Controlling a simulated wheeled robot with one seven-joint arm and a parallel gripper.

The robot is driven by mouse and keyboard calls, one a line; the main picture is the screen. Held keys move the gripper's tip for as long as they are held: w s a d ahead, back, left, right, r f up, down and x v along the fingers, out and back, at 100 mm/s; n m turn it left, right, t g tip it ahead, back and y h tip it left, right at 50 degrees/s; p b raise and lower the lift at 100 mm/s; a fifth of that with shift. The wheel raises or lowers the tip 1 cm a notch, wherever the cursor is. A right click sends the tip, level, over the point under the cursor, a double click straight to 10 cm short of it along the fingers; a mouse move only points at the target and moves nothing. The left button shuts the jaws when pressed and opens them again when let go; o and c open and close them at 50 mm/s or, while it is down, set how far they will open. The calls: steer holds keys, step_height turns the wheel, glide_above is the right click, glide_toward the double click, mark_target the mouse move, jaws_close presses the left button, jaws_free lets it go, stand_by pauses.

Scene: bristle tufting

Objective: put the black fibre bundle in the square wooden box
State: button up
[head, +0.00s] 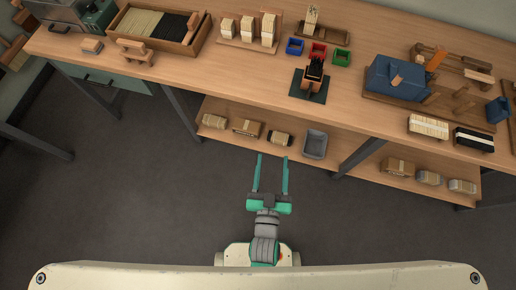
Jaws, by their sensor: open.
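A black fibre bundle (474,139) with a pale band lies near the front right edge of the bench top. A pale bundle (428,126) lies to its left.
Blue, red and green bins (318,50) sit behind the box. A wooden tray (115,21) of pale and black fibres is at the back left. A blue machine (397,78) stands left of the bundles' rear. A lower shelf holds wrapped bundles and a grey bin (314,145). Front floor is clear.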

steer(key=s+a+r+g+y, duration=0.1)
steer(key=s+a+r, duration=0.1)
steer(key=s, duration=0.5)
steer(key=s+a+r+n, duration=0.1)
steer(key=s+a+r, duration=0.1)
steer(key=s, duration=0.5)
steer(key=shift+a+r+g+y, duration=0.25)
steer(key=shift+r+g+y, duration=0.15)
steer(key=shift+w, duration=0.1)
